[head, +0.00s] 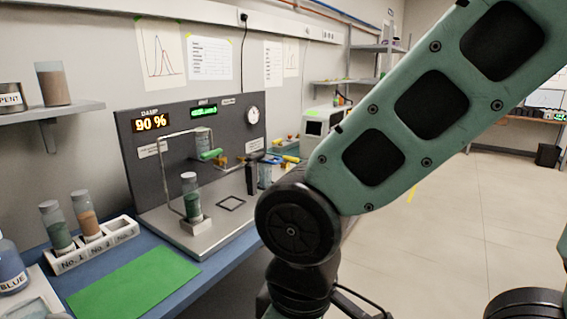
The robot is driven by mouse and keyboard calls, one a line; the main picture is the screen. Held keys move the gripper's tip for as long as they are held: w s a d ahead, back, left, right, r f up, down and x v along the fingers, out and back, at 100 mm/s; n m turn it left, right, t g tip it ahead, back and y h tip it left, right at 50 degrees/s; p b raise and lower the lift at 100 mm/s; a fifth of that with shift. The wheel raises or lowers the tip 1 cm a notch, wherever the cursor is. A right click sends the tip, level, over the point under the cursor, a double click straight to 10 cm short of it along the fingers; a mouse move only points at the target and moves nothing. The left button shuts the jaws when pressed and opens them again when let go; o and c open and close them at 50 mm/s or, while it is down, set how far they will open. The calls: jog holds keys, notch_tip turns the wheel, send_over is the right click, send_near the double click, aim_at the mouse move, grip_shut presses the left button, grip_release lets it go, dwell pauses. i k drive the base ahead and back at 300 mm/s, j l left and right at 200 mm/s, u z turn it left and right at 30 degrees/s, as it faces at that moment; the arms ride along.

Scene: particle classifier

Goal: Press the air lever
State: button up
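The particle classifier (127,165) is a dark upright panel with a metal base on the blue bench. Yellow handles (290,159) show farther right, beyond an upright black part (252,180). I cannot read which of these is marked as the air lever. A vial of green particles (191,196) stands upright in a holder on the base, inside a bent metal frame. My arm crosses the right side and its dark joint hides the right end of the base. My gripper does not show.
A white rack (68,264) holds two capped vials, with an empty slot at its right. A green mat (135,285) lies clear in front. A blue bottle (10,268) stands at the far left. A wall shelf (50,110) bears containers. The floor at right is open.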

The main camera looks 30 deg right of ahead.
aim_at(285, 158)
jog(key=z, duration=0.2)
jog(key=i+l, duration=0.45)
jog(key=i, duration=0.15)
jog(key=i+l, duration=0.4)
jog(key=i, duration=0.15)
jog(key=i+l, duration=0.45)
jog(key=i, duration=0.15)
jog(key=i+l, duration=0.45)
jog(key=i+z, duration=0.05)
jog(key=i, duration=0.05)
